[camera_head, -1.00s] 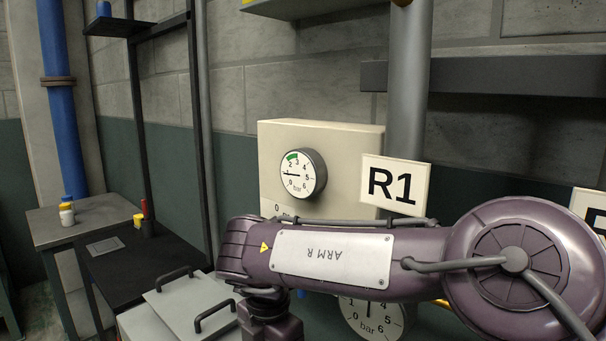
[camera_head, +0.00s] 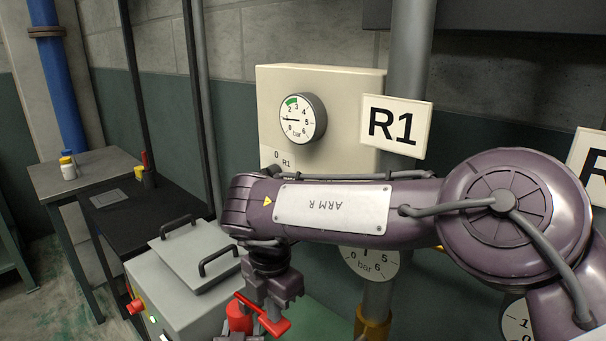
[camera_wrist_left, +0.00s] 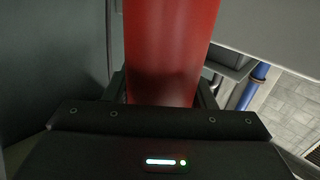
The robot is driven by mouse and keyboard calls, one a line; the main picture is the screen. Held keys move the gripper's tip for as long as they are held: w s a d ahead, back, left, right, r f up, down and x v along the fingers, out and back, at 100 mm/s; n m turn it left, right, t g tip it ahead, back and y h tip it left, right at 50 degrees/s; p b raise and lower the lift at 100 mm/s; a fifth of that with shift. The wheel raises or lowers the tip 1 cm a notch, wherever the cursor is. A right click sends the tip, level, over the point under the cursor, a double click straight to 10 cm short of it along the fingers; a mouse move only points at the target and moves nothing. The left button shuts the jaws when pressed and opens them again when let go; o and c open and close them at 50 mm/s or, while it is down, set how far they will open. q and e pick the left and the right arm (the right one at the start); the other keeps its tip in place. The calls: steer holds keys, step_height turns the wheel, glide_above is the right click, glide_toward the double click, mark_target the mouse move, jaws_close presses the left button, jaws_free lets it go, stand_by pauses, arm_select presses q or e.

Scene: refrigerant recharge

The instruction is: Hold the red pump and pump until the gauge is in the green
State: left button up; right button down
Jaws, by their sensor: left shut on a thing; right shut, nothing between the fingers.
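The red pump (camera_head: 238,316) stands low in the head view, with its red handle bar (camera_head: 266,318) at the top. My right gripper (camera_head: 272,302) is shut and empty, pointing down right at the handle. Whether it touches the handle I cannot tell. In the left wrist view my left gripper (camera_wrist_left: 162,98) is shut around the red pump body (camera_wrist_left: 170,45). The gauge (camera_head: 300,118) on the cream R1 box (camera_head: 345,90) has its needle pointing left, between 1 and 2, below the green band.
A grey unit (camera_head: 195,265) with two black handles stands left of the pump. Behind it are a black table (camera_head: 130,215) and a grey table (camera_head: 90,165) with small bottles. An R1 sign (camera_head: 395,125) hangs on a grey pipe. My right arm partly hides a lower gauge (camera_head: 368,262).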

steer(key=shift+a+f, duration=0.1)
steer(key=shift+f, duration=0.65)
steer(key=shift+a+r, duration=0.1)
steer(key=shift+r, duration=1)
step_height(320, 180, up, 6)
steer(key=shift+r, duration=0.15)
stand_by(0.5)
steer(key=shift+f+n, duration=1.1)
steer(key=shift+n, duration=0.4)
steer(key=shift+f+n, duration=1.1)
steer(key=shift+n, duration=0.4)
steer(key=shift+f, duration=0.1)
